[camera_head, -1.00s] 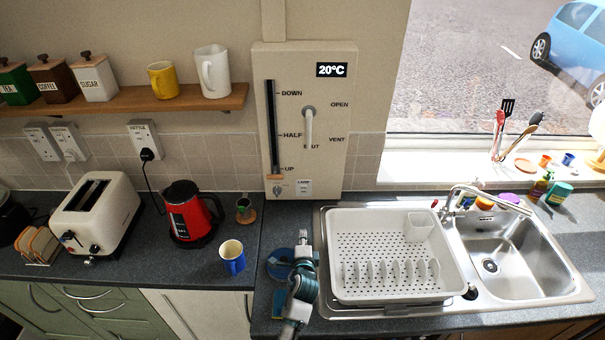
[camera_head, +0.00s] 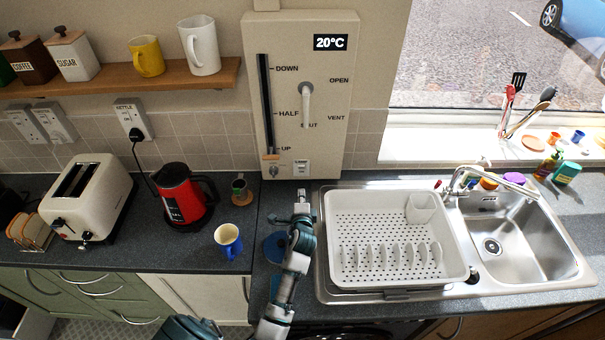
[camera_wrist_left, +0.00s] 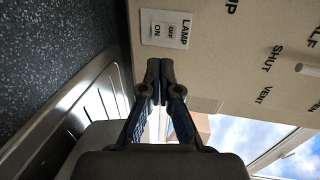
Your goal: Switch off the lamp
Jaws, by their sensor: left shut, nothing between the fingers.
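In the left wrist view the lamp switch (camera_wrist_left: 165,29) reads LAMP, OFF and ON, sideways. My left gripper (camera_head: 301,192) is just below and in front of the switch in the head view, pointing at the panel. In the left wrist view its fingertips (camera_wrist_left: 160,66) are together and empty, near the switch; I cannot tell whether they touch the panel. My right gripper is in neither view.
A white dish rack (camera_head: 345,275) and sink (camera_head: 540,250) stand right of my left arm. A blue mug (camera_head: 228,241), red kettle (camera_head: 183,197) and toaster (camera_head: 92,195) are to the left. The panel's slider handle (camera_head: 270,157) sits left of the switch.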

